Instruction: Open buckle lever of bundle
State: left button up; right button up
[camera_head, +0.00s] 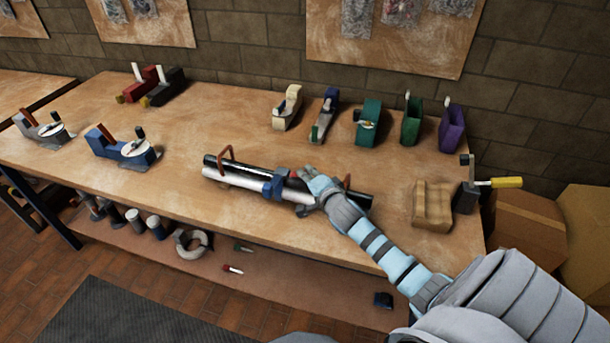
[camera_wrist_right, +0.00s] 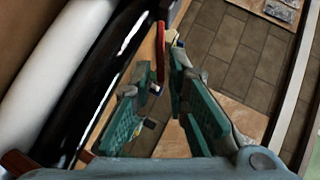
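The bundle lies on the workbench as a black tube (camera_head: 240,163) beside a white tube (camera_head: 225,178). A blue buckle (camera_head: 272,187) sits around the bundle's middle, with a small red lever (camera_head: 283,172) at its top. My right gripper (camera_head: 308,177) is above the bundle, just right of the buckle. In the right wrist view its teal fingers (camera_wrist_right: 160,98) are apart with nothing clamped between them. A narrow red piece (camera_wrist_right: 160,52) shows near the fingertips; I cannot tell whether it is touched. The tubes also show at left there. My left gripper is out of view.
Red-brown handles (camera_head: 226,154) arch over the bundle. A wooden block (camera_head: 432,206) and a crank device with a yellow handle (camera_head: 492,183) stand at right.

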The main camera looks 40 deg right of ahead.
jog(key=shift+x, duration=1.25)
grip_shut()
